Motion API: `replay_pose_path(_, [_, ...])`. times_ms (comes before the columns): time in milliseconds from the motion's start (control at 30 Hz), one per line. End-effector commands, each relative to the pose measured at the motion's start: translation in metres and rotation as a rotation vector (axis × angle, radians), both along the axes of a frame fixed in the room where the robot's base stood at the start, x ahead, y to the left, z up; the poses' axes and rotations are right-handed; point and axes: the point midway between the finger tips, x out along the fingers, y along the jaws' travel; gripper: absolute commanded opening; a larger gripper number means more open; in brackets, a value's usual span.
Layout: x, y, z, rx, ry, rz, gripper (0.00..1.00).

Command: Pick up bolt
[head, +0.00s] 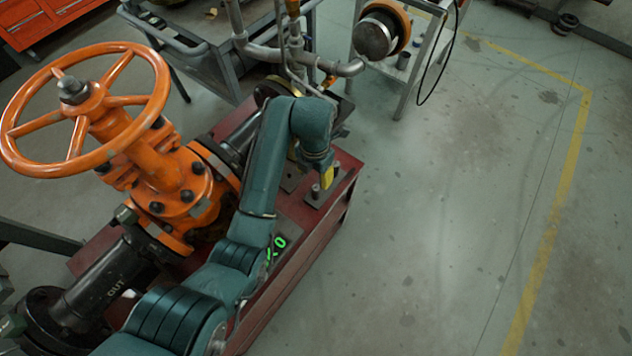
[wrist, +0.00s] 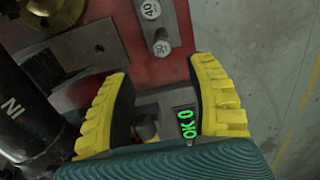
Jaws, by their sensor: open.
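My gripper (wrist: 160,70) is open, its two yellow ridged fingers spread apart with nothing clamped between them. In the head view my gripper (head: 326,182) hangs over the right part of the red bench. A grey bolt (wrist: 161,46) stands on a grey plate (wrist: 176,28) just beyond the fingertips in the wrist view, beside a number label. A second bolt or socket (wrist: 150,9) marked 40 stands farther up that plate. A darker rounded grey part (wrist: 145,128) shows between the fingers, near the palm; I cannot tell what it is.
A green "OK 0" display (wrist: 187,124) lies by the right finger. The orange gate valve (head: 170,190) with its handwheel (head: 85,110) stands left of my arm on the red bench (head: 290,290). Dark pipes adjoin it. Carts stand behind; the floor at right is clear.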

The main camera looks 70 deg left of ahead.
Motion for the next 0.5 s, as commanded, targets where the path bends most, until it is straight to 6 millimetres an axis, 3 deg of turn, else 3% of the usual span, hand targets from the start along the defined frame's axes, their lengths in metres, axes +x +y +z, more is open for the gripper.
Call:
replay_pose_path(33, [0.000,0.000,-0.015,-0.001,0.001,-0.001,0.56])
replay_pose_path(233, [0.001,0.000,-0.035,0.000,0.000,-0.002,0.56])
replay_pose_path(500, [0.006,0.000,-0.077,0.001,0.000,-0.002,0.56])
